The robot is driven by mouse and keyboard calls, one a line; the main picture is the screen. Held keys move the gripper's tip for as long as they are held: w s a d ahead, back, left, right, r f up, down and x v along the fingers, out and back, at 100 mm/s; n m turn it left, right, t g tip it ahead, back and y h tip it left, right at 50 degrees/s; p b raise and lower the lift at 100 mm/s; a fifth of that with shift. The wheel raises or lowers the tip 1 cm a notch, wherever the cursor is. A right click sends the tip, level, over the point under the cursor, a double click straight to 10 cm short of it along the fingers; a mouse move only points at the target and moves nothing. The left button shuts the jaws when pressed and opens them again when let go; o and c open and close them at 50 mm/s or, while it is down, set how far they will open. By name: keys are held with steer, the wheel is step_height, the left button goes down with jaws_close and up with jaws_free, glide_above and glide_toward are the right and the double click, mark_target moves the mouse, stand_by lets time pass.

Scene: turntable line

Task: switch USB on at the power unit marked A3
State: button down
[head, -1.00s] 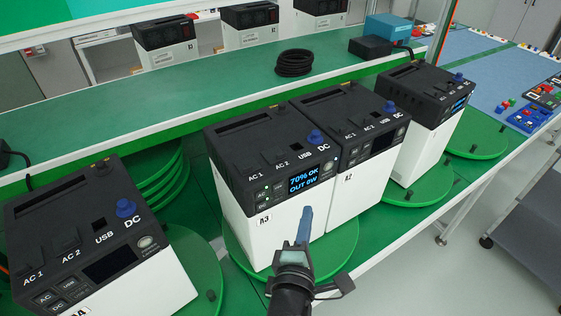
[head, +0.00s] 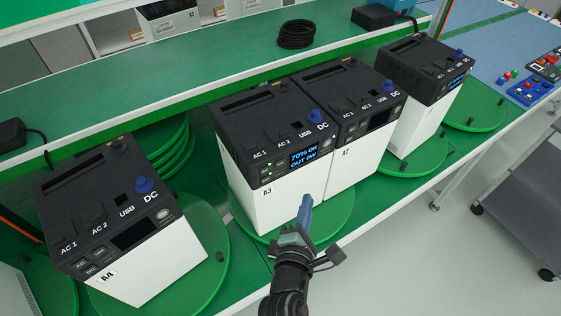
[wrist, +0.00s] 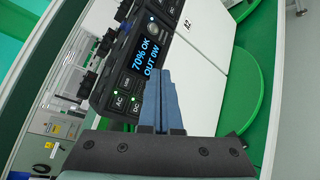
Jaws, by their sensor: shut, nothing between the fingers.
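The power unit marked A3 (head: 268,212) is a white box with a black top, on a green turntable. Its lit screen (head: 304,154) reads 70% OK, OUT 0W; the screen also shows in the wrist view (wrist: 148,58). Small AC, DC and USB buttons sit beside the screen. The USB button (wrist: 128,82) shows in the wrist view, with no clear light on it; a green light shows near the DC button (wrist: 136,107). My gripper (head: 306,199) is shut and empty, its blue fingers in front of A3, below the screen. In the wrist view the fingers (wrist: 158,78) partly cover the front.
Unit A2 (head: 350,160) stands close at A3's right, another unit (head: 405,130) beyond it. Unit A4 (head: 160,265) is at the left. A green shelf (head: 200,75) with a black cable coil (head: 296,35) runs behind. A grey cart (head: 520,200) stands at the right.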

steer(key=b, duration=0.4)
glide_toward(286, 161)
steer(key=w+d+f, duration=0.2)
steer(key=w+d, duration=0.1)
steer(key=shift+w+a+r, duration=0.25)
steer(key=shift+w+a, duration=0.3)
steer(key=shift+a, duration=0.15)
steer(key=shift+w, duration=0.1)
stand_by(1.1)
steer(key=shift+w+a, duration=0.2)
steer(key=shift+w, duration=0.05)
steer(key=shift+w+a+b, duration=0.25)
steer(key=shift+b, duration=0.05)
stand_by(0.6)
stand_by(0.3)
steer(key=shift+s+d+p, duration=0.5)
steer(key=shift+s+p, duration=0.05)
steer(key=shift+s, duration=0.1)
